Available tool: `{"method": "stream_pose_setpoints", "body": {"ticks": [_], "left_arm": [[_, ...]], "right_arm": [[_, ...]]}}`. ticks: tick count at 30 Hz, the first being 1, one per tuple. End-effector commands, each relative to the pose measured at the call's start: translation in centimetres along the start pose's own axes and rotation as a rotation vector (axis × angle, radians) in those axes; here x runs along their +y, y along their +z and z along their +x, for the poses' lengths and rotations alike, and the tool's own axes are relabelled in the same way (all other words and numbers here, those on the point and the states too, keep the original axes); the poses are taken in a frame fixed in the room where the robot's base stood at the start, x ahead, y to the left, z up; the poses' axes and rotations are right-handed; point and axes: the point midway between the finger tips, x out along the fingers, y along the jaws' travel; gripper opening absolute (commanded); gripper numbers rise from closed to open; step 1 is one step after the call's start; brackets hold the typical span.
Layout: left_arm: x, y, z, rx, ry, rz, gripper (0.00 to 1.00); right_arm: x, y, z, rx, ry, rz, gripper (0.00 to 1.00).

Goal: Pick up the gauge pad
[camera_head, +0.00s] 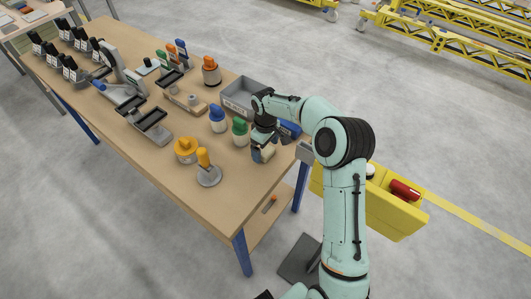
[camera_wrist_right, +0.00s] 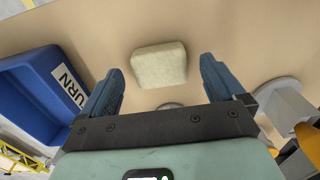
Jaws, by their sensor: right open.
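The likely gauge pad, a pale cream block with rounded corners (camera_wrist_right: 159,64), lies on the wooden bench in the right wrist view. It is centred between and beyond the fingertips of my right gripper (camera_wrist_right: 160,82). The gripper is open, with clear space between each blue finger and the pad. In the head view my right gripper (camera_head: 260,155) is low over the near right end of the bench, and a pale part of the pad (camera_head: 269,151) shows beside its fingers. The gripper partly hides the pad there. My left gripper is not in view.
A blue bin with partly hidden lettering (camera_wrist_right: 38,90) stands left of the fingers in the wrist view. Green-topped (camera_head: 240,130) and blue-topped (camera_head: 217,118) containers and an orange-handled piece on a round base (camera_head: 207,172) stand nearby. A yellow bin (camera_head: 385,213) is right of the bench.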

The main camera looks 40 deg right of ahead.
Motion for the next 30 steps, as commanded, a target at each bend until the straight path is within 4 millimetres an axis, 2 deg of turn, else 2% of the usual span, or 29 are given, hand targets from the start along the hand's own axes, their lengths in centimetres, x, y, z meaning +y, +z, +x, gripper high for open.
{"method": "stream_pose_setpoints", "body": {"ticks": [8,9,14,15,24,28,30], "left_arm": [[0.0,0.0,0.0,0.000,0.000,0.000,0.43],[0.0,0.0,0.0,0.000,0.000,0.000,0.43],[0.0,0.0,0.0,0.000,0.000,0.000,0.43],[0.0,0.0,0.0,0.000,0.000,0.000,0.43],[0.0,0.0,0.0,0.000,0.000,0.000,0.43],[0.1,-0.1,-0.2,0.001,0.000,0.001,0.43],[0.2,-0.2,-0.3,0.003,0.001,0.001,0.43]], "right_arm": [[0.0,0.0,0.6,0.001,0.000,0.000,0.96],[0.0,0.0,0.6,0.001,0.000,0.000,0.93],[0.0,0.0,0.6,0.001,0.000,0.000,0.40],[0.0,0.0,0.6,0.001,0.000,0.000,0.36],[0.0,-0.1,0.3,0.002,0.001,0.000,0.36],[0.0,-0.1,-1.2,0.004,0.003,-0.001,0.36],[0.0,-0.2,-2.7,0.006,0.003,-0.001,0.36]]}}
